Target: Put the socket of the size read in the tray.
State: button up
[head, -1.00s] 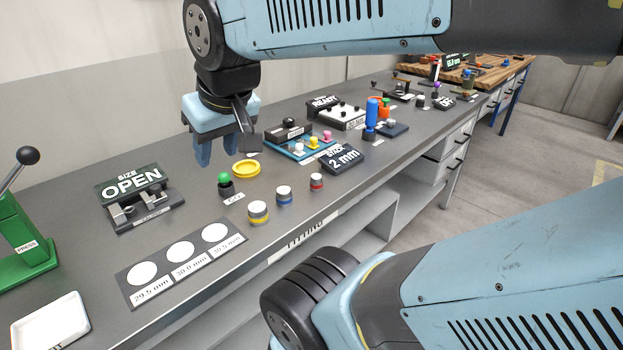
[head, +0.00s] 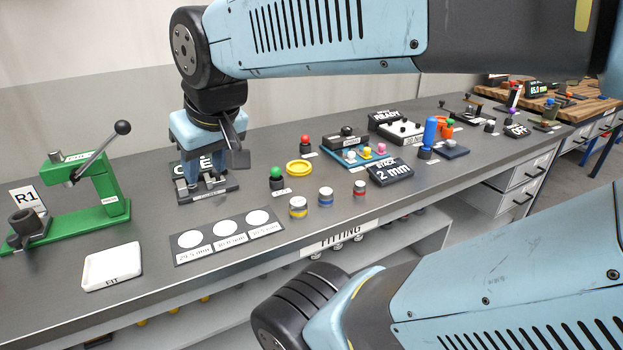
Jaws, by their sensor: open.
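Three small cylinders, which look like the sockets, stand in a row on the grey bench: one with a yellow band (head: 298,208), one with a blue band (head: 326,197), one with a red band (head: 360,188). A white tray marked FIT (head: 111,268) lies empty at the front left. The measuring stand with a size display (head: 183,194) stands at the back; its reading is mostly hidden by my gripper. My gripper (head: 206,184) is open, pointing down, with its fingers at the stand's jaws. I cannot tell whether anything is between the fingers.
A mat with three white circles (head: 226,236), labelled 29.5, 30.0 and 30.5 mm, is bare. A green press (head: 85,200) stands at left. A green-topped knob (head: 277,178), a yellow ring (head: 299,168) and a 2 mm display (head: 391,172) stand nearby.

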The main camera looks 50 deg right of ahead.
aim_at(325, 197)
jog(key=u, duration=1.25)
jog(key=k, duration=1.2)
jog(key=z, duration=1.9)
jog(key=i, duration=1)
jog(key=u, duration=0.05)
